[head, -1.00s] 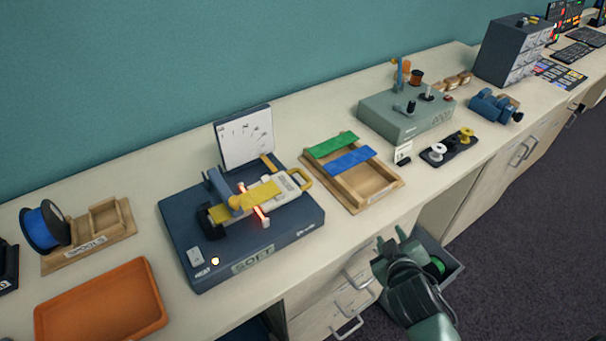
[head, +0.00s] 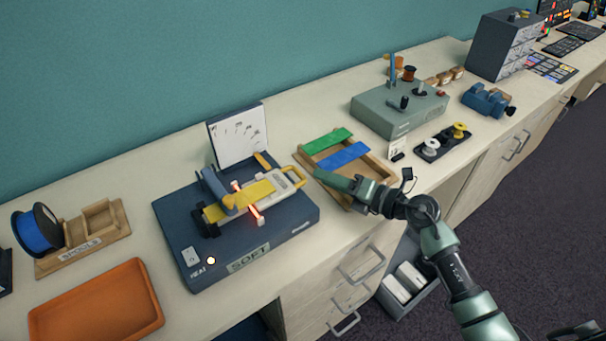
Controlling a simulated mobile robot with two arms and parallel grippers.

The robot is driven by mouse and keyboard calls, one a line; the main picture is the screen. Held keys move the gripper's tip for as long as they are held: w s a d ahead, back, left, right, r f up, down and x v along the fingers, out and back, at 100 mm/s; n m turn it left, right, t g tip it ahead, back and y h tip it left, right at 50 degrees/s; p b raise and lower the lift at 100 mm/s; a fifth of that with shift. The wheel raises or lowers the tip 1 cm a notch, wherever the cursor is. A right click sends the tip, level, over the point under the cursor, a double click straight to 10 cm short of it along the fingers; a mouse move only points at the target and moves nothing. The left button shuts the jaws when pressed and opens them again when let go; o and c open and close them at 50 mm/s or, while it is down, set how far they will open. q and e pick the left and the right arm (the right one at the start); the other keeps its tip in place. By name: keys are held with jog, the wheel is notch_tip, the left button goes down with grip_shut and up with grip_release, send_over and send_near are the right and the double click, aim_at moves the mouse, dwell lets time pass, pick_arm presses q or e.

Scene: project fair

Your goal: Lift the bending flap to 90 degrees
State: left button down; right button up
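The bending flap (head: 285,184) is the pale frame with a yellow grip at the right end of the dark blue bending machine (head: 175,235). It looks flat. A yellow strip (head: 255,193) lies across the machine, near a glowing orange-red heater line (head: 250,206). My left gripper is out of view.
The wooden tray (head: 305,155) holds a green strip (head: 327,141) and a blue strip (head: 343,155). A grey-green box (head: 385,120) stands behind. An orange tray (head: 95,305) and blue spool (head: 37,230) are left.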

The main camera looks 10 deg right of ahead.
aim_at(303, 176)
jog(key=shift+f+n, duration=0.3)
jog(key=shift+f, duration=0.15)
jog(key=shift+w+a+f+g, duration=0.1)
jog(key=shift+w+f+g, duration=0.05)
jog(key=shift+g, duration=0.15)
jog(key=p+x, duration=0.1)
jog(key=x, duration=0.6)
jog(key=shift+a, duration=0.1)
jog(key=shift+c, duration=0.3)
grip_shut()
jog(key=shift+f, duration=0.1)
dwell(0.3)
